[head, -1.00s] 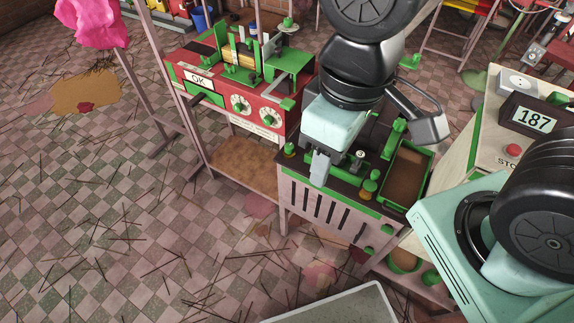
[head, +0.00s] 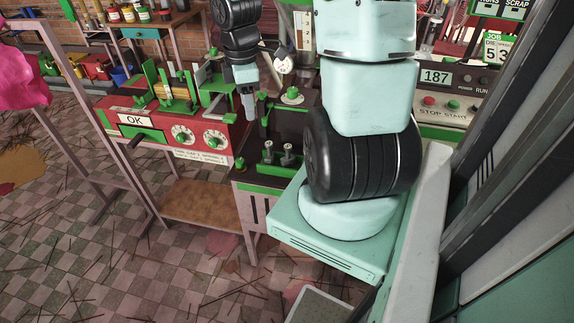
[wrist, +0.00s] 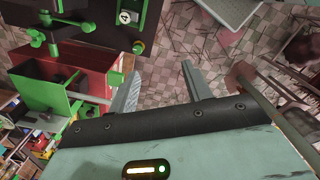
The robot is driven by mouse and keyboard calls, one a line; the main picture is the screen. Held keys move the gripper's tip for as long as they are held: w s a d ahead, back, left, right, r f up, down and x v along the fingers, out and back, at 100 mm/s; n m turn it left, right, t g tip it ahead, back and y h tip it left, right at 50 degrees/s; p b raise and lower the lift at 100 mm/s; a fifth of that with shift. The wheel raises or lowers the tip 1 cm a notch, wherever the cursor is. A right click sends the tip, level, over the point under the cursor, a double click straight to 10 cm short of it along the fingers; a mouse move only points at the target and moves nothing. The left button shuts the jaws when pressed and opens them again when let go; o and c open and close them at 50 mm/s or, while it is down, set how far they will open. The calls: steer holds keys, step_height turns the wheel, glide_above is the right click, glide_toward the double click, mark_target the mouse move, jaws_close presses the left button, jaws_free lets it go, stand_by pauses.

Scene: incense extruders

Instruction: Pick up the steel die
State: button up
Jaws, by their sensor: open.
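Two small grey metal pieces stand in green holders on the dark bench top (head: 258,178): a left piece (head: 267,147) and a right piece (head: 287,150). Either may be the steel die; I cannot tell at this size. My gripper (head: 250,117) points down beyond them, above the bench's left side near the red machine. In the wrist view my gripper (wrist: 161,69) is open, with its two fingers apart and nothing between them.
The red machine (head: 215,155) with dials and an "OK" sign stands left of the bench. My arm hides much of the bench's right side. Tiled floor (head: 120,270) with scattered sticks lies in front.

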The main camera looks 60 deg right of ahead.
steer(key=s+d+f+b, duration=0.1)
steer(key=s+d+f, duration=0.15)
steer(key=d, duration=0.25)
steer(key=s+d+f, duration=0.1)
steer(key=s+d, duration=0.2)
steer(key=d, duration=0.2)
steer(key=b, duration=0.3)
glide_above(288, 146)
step_height(288, 146, down, 11)
steer(key=shift+s+a+f, duration=0.1)
steer(key=shift+s+a, duration=0.05)
steer(key=shift+w+f+b, duration=0.2)
steer(key=shift+f+b, duration=0.25)
steer(key=shift+f, duration=2.5)
steer(key=shift+d, duration=0.2)
jaws_close()
